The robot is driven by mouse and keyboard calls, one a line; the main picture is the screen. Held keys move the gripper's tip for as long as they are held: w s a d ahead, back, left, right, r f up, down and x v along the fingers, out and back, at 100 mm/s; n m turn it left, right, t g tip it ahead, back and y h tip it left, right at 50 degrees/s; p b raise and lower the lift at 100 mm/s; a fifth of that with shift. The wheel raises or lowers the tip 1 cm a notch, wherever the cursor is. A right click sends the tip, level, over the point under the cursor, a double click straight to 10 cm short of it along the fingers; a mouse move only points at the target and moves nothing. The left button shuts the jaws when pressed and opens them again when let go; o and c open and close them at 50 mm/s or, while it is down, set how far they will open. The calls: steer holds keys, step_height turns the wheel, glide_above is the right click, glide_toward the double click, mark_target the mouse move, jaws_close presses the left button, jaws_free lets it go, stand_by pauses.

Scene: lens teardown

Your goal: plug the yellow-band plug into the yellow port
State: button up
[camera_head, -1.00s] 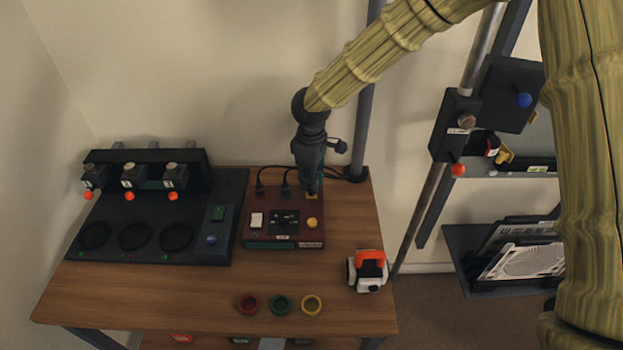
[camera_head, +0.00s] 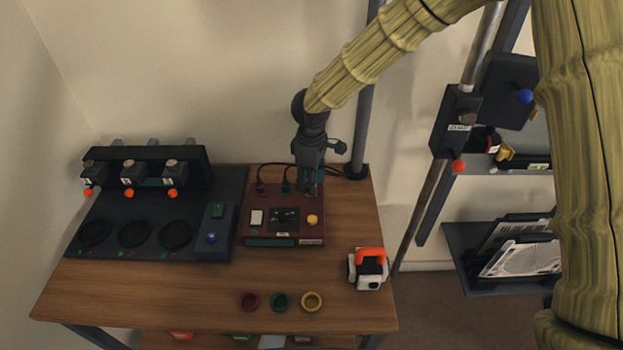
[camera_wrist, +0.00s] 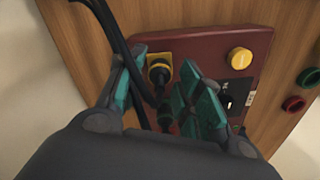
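A dark red box (camera_head: 258,236) stands on the wooden table. Its yellow port (camera_wrist: 156,57) shows in the wrist view as a yellow square near the box's edge. A black plug (camera_wrist: 159,73) stands at this port and looks seated in it; I cannot make out its yellow band clearly. My gripper (camera_wrist: 163,66) is open, its teal fingers spread on either side of this plug, with visible gaps. In the head view my gripper (camera_head: 311,190) is over the box's back right corner and hides the port.
Other black plugs (camera_head: 260,187) (camera_head: 286,187) with cables stand along the box's back edge. A black cable (camera_wrist: 128,52) runs close to my left finger. A yellow button (camera_head: 312,219) is on the box.

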stand_by(0.3)
step_height(320, 180, up, 12)
stand_by(0.6)
stand_by(0.4)
